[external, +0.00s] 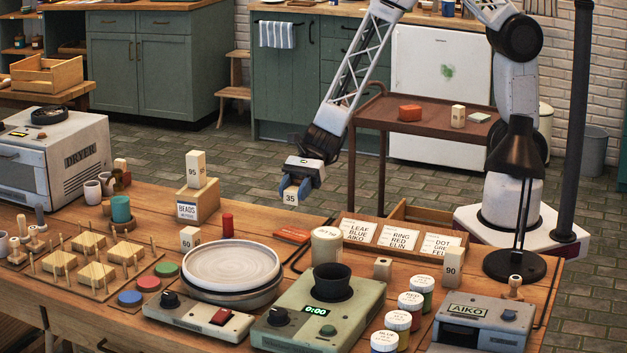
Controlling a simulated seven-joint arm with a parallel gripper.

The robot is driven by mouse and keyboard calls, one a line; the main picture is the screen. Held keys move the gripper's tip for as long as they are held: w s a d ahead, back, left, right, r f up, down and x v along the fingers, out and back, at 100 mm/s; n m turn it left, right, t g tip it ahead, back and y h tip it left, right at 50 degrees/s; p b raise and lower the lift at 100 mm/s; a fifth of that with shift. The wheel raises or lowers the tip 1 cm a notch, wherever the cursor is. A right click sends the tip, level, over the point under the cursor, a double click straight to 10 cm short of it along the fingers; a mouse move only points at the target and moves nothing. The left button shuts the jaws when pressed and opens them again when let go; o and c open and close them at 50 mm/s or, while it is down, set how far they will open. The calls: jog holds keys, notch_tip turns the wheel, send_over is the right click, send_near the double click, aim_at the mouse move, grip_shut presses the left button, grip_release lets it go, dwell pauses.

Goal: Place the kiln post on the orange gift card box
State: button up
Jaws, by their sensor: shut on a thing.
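My gripper (296,187) is above the back of the wooden table, with its blue fingers shut on a small cream kiln post marked 35 (290,198). The post is in the air, apart from the table, and its upper part is hidden by the fingers. A flat orange-red box (292,234) lies on the table, lower in the picture and roughly below the held post. Its lettering is too small to read, but it looks like the gift card box. Its top looks bare.
Posts marked 60 (187,238), 90 (452,267) and 95 (195,169) stand around the table, the last on a wooden block. A white plate (231,266), a cream jar (326,246) and a red cylinder (227,225) are near the box. A black lamp (516,200) stands right.

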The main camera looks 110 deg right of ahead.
send_over(295, 232)
jog(key=shift+w+a+f, duration=0.1)
jog(key=shift+f, duration=2.15)
jog(key=shift+f, duration=0.1)
jog(key=shift+f, duration=1.75)
jog(key=shift+f, duration=0.15)
jog(key=o, duration=1)
jog(key=shift+c, duration=0.2)
jog(key=shift+r, duration=0.2)
jog(key=shift+v, duration=5.95)
